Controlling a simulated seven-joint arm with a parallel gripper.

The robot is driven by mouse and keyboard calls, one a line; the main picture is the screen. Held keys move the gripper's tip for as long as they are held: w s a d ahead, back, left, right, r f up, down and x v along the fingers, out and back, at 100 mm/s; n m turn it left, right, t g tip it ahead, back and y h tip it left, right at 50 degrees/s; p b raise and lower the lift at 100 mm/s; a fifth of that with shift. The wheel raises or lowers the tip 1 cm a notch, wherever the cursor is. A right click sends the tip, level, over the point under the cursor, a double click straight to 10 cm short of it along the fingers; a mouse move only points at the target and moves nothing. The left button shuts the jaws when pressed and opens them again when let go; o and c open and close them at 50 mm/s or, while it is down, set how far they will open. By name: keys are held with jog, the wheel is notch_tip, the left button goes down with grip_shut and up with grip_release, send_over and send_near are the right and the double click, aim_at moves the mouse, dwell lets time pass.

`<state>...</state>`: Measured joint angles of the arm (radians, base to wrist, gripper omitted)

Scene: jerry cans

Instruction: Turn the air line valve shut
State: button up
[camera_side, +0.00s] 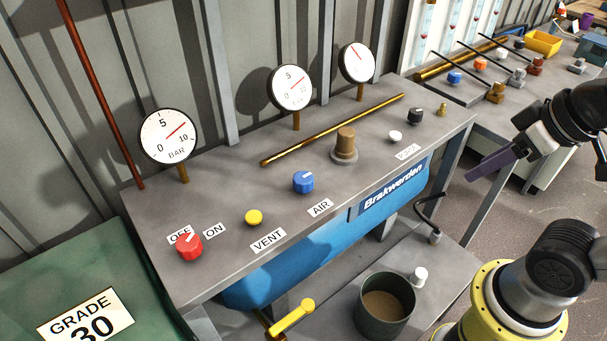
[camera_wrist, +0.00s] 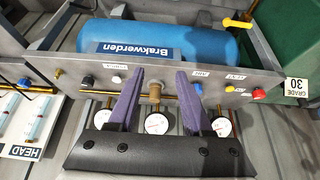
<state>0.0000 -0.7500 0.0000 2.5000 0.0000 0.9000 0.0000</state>
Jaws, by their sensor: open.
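The blue knob (camera_side: 303,181) stands on the grey bench top behind the label AIR (camera_side: 320,207); it has a pale pointer mark on top. It also shows in the wrist view (camera_wrist: 198,88), just right of my right finger. A yellow lever handle (camera_side: 291,316) sits low at the bench's front, slanting up to the right; its brass body is partly cut off by the frame. The lever also shows at the wrist view's upper right (camera_wrist: 237,23). My gripper (camera_side: 490,165) is open and empty, in the air right of the bench. Its purple fingers (camera_wrist: 160,72) are spread apart.
The bench also carries a red OFF/ON knob (camera_side: 189,246), a yellow VENT button (camera_side: 254,217), a brass plug (camera_side: 345,143), a brass rod (camera_side: 330,130) and several gauges. A blue tank (camera_side: 270,285) is below. A dark bucket (camera_side: 362,318) stands on the lower shelf.

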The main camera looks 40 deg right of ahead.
jog(key=o, duration=0.5)
jog(key=shift+m, duration=0.3)
jog(key=shift+c, duration=0.2)
jog(key=shift+s+m, duration=0.15)
jog(key=shift+m, duration=0.25)
jog(key=w+r+m, duration=0.4)
jog(key=w+r, duration=0.1)
jog(key=r, duration=0.2)
jog(key=w+a+r+m+g, duration=0.2)
jog(key=w+a+r+m, duration=0.15)
jog(key=w, duration=0.65)
jog(key=g, duration=0.4)
send_over(303, 178)
notch_tip(303, 178, down, 11)
notch_tip(303, 178, down, 14)
jog(key=shift+r, duration=0.2)
jog(key=shift+c, duration=0.2)
